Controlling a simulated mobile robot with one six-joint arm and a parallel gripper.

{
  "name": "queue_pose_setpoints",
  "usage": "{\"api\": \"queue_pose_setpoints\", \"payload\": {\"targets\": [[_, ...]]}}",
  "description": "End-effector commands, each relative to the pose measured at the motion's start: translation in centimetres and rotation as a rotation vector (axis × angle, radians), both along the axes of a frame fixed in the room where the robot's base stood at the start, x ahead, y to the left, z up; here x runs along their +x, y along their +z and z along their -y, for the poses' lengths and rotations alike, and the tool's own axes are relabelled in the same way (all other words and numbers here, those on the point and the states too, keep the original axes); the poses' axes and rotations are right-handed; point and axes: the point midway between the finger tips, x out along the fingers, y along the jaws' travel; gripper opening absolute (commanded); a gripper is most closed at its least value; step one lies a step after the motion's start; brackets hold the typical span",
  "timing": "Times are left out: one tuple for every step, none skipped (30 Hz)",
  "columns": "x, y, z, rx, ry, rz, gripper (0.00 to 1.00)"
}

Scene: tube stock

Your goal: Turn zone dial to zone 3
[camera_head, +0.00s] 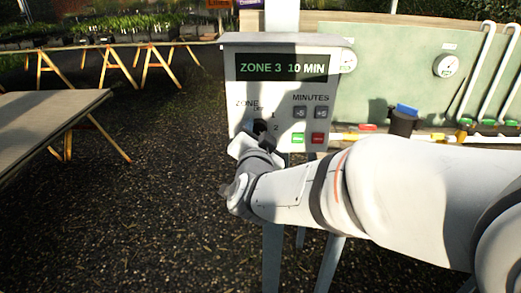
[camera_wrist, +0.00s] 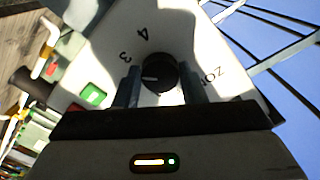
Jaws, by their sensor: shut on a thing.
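The zone dial is a round black knob (camera_wrist: 160,72) with a white pointer line, seen in the wrist view beside the printed numbers 3 and 4. The line points left, roughly toward the 3 side. My gripper (camera_wrist: 160,88) has one finger on each side of the knob and is shut on it. In the head view my gripper (camera_head: 262,130) covers most of the dial, with the printed 1 and 2 still visible.
Right of the dial are two grey minutes buttons (camera_head: 300,112), a green button (camera_head: 298,138) and a red button (camera_head: 318,138). A green panel (camera_head: 395,70) with gauges and white pipes stands behind at right. A table (camera_head: 45,115) is at left, with open gravel between.

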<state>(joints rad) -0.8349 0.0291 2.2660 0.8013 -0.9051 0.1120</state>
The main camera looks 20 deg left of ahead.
Motion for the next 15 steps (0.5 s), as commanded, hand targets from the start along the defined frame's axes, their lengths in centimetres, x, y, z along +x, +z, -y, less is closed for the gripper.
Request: {"api": "queue_pose_setpoints", "payload": {"targets": [[0.0,-0.51,0.03,0.03,0.0,-0.005,0.14],[-0.01,-0.46,0.03,0.047,0.0,-0.009,0.14],[-0.01,-0.42,0.03,0.068,0.0,-0.014,0.14],[0.0,-0.4,0.02,0.082,-0.001,-0.019,0.14],[0.0,-0.38,0.01,0.096,-0.001,-0.022,0.14],[0.01,-0.32,0.0,0.113,-0.001,-0.026,0.14],[0.01,-0.27,0.0,0.123,-0.001,-0.029,0.14],[0.0,-0.23,0.0,0.132,-0.001,-0.031,0.14],[0.0,-0.19,0.0,0.144,-0.001,-0.034,0.14],[-0.01,-0.17,0.01,0.152,0.0,-0.035,0.14],[-0.01,-0.14,0.0,0.159,0.0,-0.037,0.14],[-0.01,-0.12,0.01,0.166,-0.001,-0.04,0.14],[0.0,-0.09,0.0,0.171,-0.001,-0.041,0.14],[0.0,-0.08,0.0,0.175,-0.001,-0.042,0.14],[0.0,-0.06,-0.01,0.178,-0.001,-0.043,0.14]]}}
